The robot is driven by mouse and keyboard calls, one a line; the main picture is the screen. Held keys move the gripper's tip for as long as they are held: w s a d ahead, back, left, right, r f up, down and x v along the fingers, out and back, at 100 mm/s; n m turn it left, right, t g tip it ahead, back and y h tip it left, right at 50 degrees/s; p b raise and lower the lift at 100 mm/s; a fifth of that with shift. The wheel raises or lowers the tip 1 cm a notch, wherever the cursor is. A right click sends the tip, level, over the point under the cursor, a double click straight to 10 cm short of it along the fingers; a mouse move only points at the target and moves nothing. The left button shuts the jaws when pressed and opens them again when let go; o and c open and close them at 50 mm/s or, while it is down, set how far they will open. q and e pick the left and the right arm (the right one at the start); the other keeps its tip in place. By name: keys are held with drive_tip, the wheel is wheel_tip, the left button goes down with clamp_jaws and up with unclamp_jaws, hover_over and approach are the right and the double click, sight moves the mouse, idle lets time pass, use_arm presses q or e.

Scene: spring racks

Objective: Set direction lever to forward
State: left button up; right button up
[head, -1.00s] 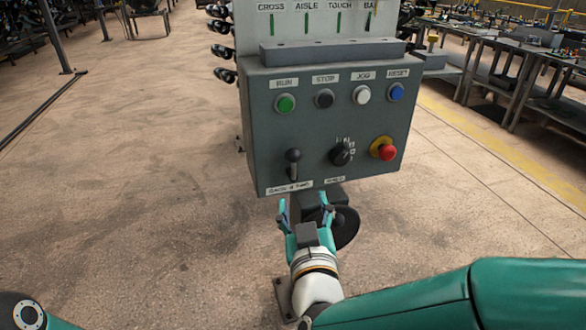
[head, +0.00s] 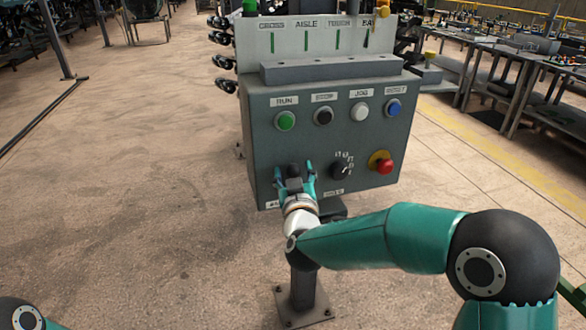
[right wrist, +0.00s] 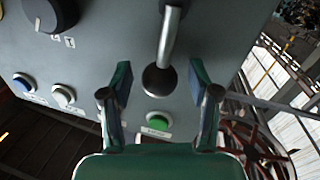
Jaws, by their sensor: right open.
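In the right wrist view the lever (right wrist: 170,38) has a metal shaft rising from a dark round base. My right gripper (head: 295,174) is in front of the lever, largely covering it and the label below. In the right wrist view my right gripper (right wrist: 161,82) is open, with the lever's base between and beyond its fingers. I see no contact. My left gripper is out of view.
Above the lever are the green RUN button (head: 286,120), a black button (head: 323,116), a white JOG button (head: 360,111) and a blue button (head: 393,108). Right of it are a rotary knob (head: 340,169) and red emergency button (head: 383,163). Open floor lies left.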

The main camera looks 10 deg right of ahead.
drive_tip(key=shift+w, duration=0.3)
clamp_jaws()
